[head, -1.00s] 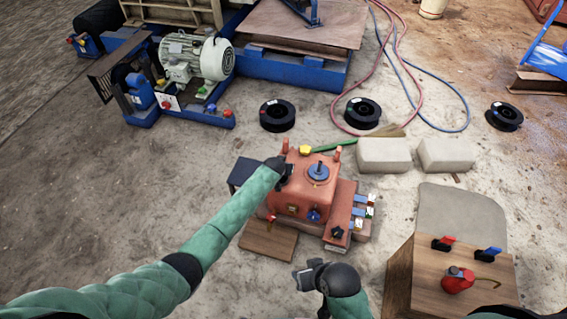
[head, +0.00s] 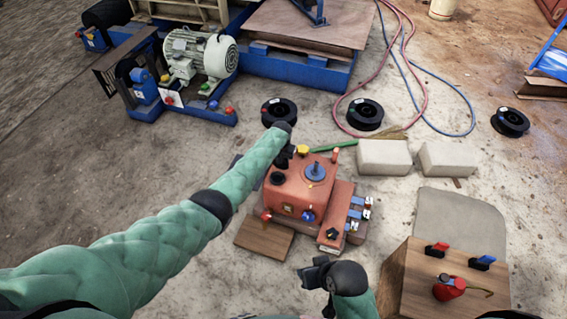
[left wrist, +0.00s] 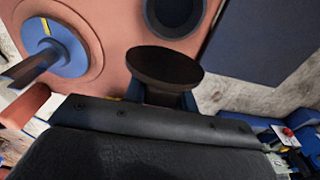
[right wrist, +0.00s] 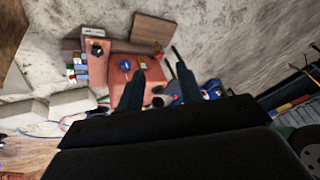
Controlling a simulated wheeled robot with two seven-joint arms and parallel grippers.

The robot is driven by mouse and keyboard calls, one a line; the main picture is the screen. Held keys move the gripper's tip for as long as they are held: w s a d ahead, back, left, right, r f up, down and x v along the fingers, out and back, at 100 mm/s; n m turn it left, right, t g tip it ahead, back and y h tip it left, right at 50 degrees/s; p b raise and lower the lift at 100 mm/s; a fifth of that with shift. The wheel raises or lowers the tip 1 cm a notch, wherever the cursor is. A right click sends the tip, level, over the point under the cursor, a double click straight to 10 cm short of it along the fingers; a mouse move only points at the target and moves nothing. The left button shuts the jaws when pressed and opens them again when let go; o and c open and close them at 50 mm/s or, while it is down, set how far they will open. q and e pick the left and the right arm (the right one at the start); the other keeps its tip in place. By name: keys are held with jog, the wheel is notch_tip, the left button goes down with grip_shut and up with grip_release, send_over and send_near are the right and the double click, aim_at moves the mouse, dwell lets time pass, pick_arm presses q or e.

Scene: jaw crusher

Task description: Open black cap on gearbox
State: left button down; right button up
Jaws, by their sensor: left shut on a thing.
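The red gearbox (head: 300,190) stands on the ground in the middle of the head view. My left gripper (head: 284,157) is over its far left corner, partly hidden by my forearm. In the left wrist view it is shut on the round black cap (left wrist: 165,66), which is off the gearbox. The cap is tilted and apart from a dark round opening (left wrist: 174,12) in the gearbox top. The opening also shows in the head view (head: 278,178). My right gripper (head: 317,272) is in front of the gearbox; its fingers are apart and empty in the right wrist view (right wrist: 158,75).
A blue plug (head: 315,172) and a yellow cap (head: 302,149) sit on the gearbox top. A wooden block (head: 264,239) lies at front left. A wooden box (head: 420,290) with a red oil can (head: 449,290) stands at right. Pale blocks (head: 384,157) lie behind right.

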pick_arm(q)
jog(key=g+b, duration=0.1)
jog(key=b, duration=0.1)
jog(key=w+g+b, duration=0.1)
jog(key=b, duration=0.1)
jog(key=shift+d+f+g+y, duration=0.2)
jog(key=shift+f+g+y, duration=0.15)
jog(key=shift+g+y, duration=0.05)
pick_arm(e)
notch_tip(320, 180, down, 20)
jog(key=w+a+t, duration=0.1)
jog(key=t, duration=0.1)
jog(key=shift+w, duration=0.2)
jog(key=shift+a+r, duration=0.1)
pick_arm(q)
jog(key=c, duration=1.1)
grip_release()
jog(key=shift+r, duration=0.3)
jog(key=shift+w+r+p, duration=0.2)
jog(key=shift+r+p, duration=0.25)
jog(key=shift+r, duration=0.45)
jog(key=r, duration=0.5)
jog(key=shift+w+d+r+p, duration=0.1)
jog(key=shift+w+d+p, duration=0.1)
jog(key=shift+w+p, duration=0.2)
pick_arm(e)
notch_tip(320, 180, up, 7)
jog(key=shift+g, duration=0.4)
